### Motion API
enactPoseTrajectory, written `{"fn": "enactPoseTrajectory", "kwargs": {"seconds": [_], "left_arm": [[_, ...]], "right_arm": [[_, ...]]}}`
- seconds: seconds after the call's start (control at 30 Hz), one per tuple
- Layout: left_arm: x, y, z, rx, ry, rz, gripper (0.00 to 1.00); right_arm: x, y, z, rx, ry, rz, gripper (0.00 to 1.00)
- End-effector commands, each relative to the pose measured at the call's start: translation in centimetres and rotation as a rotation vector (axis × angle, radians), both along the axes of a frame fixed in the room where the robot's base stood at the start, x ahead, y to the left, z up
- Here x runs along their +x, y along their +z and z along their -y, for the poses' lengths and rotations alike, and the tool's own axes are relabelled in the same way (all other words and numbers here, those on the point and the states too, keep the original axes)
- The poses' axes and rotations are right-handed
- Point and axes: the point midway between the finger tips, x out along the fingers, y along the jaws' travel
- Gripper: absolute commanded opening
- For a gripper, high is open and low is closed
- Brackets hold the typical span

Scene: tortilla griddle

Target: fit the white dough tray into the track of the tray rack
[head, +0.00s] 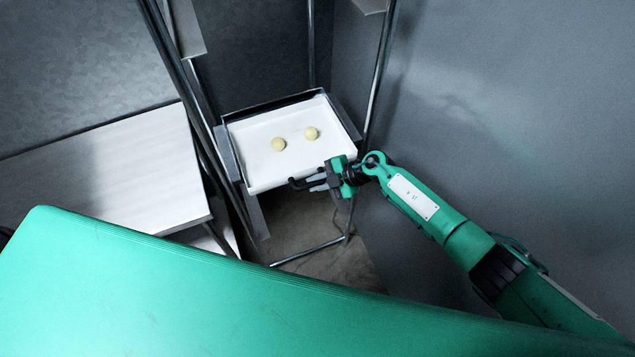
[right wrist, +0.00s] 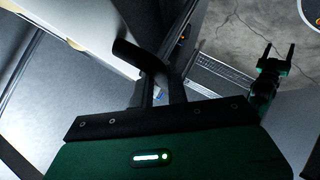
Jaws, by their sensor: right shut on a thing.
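The white dough tray (head: 262,178) lies between the side rails of the tray rack (head: 227,152) in the head view, with two pale dough balls (head: 278,144) on it. Its front edge points toward me, and a dark gap shows behind its back edge. Whether it sits fully in the track I cannot tell. My right gripper (head: 312,184) is shut on the tray's front edge, right of its middle. The tray (right wrist: 100,35) also shows at upper left in the right wrist view. My left gripper (right wrist: 279,50) shows at right there, fingers apart and empty.
A pale metal table (head: 110,170) stands left of the rack. Grey walls (head: 520,120) close in behind and at right. Thin rack posts (head: 375,80) rise beside the tray. Bare floor (head: 300,230) shows under it.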

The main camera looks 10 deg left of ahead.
Motion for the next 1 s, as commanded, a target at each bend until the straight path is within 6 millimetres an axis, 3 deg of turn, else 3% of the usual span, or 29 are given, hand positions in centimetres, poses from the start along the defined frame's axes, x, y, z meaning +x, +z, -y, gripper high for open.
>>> {"fn": "enactPoseTrajectory", "kwargs": {"seconds": [1.0], "left_arm": [[0.0,-0.34,0.0,0.0,0.0,0.0,0.63]], "right_arm": [[0.75,0.03,-0.55,0.001,-0.001,0.0,0.0]]}}
